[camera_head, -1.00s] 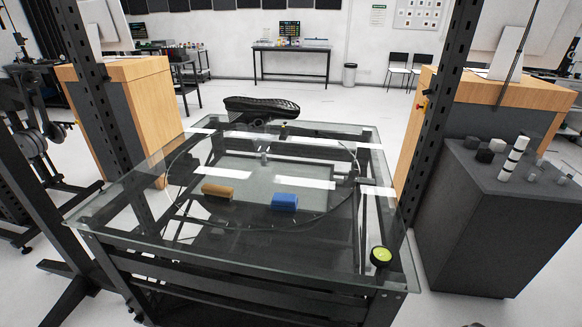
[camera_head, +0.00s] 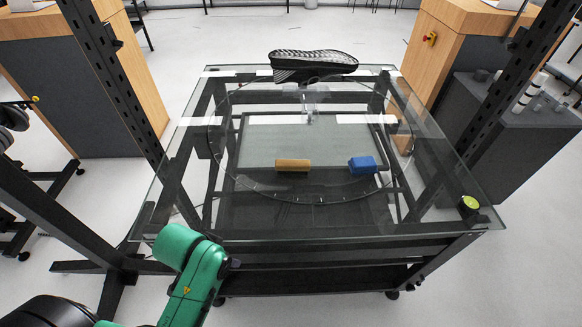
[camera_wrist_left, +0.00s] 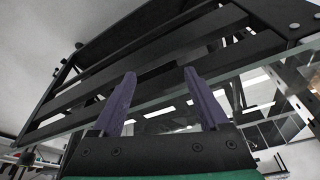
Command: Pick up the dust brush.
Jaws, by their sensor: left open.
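On the glass table (camera_head: 300,236) lie a tan bar-shaped block (camera_head: 292,165) and a blue block (camera_head: 362,164) to its right. Either may be the dust brush; no bristles are clear enough to tell. My left arm's green link shows at the bottom left of the head view, in front of the table and apart from both blocks. My left gripper (camera_wrist_left: 160,74) shows in the wrist view, with its two purple fingers apart and nothing between them. It faces the table's dark frame from low down. My right gripper is not in view.
A round yellow-green item (camera_head: 468,203) sits at the right front corner. Dark upright posts (camera_head: 120,85) flank the table. The glass front is clear.

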